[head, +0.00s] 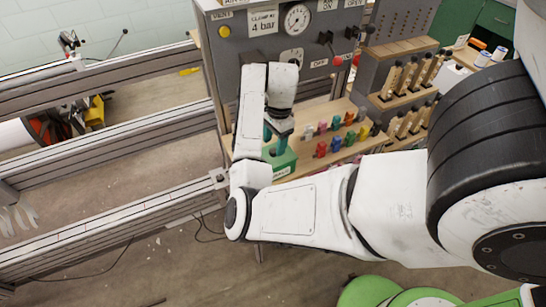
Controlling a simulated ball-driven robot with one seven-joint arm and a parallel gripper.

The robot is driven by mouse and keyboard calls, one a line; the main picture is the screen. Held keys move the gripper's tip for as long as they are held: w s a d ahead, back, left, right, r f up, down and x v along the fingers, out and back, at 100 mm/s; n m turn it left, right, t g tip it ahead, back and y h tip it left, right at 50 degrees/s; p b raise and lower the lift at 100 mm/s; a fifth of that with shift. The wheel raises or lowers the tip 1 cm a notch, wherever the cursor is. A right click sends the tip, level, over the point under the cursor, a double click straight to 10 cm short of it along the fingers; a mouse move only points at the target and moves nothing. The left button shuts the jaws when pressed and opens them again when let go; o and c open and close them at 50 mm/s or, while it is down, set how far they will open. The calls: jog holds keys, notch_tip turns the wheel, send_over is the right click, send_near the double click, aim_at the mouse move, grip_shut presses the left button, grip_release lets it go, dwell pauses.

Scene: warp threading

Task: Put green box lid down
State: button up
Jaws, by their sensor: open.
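A green box (284,162) with a white label on its front stands on the wooden shelf below the grey control panel. My gripper (276,140) is right above and behind the box, mostly hidden by my own white wrist and forearm. The fingertips are small and partly covered here. I cannot make out the green lid apart from the box, nor whether the gripper touches it.
Several coloured clips (343,128) stand on the wooden shelf (312,158) right of the box. The grey panel (290,38) with gauge and knobs rises behind. Wooden racks (405,85) with handled tools stand at right. Metal rails (110,145) run across the left.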

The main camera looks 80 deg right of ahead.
aim_at(273, 154)
jog(key=shift+w+a+f, duration=0.1)
jog(key=shift+a+f, duration=0.05)
jog(key=shift+f, duration=1.15)
jog(key=shift+c, duration=0.3)
grip_shut()
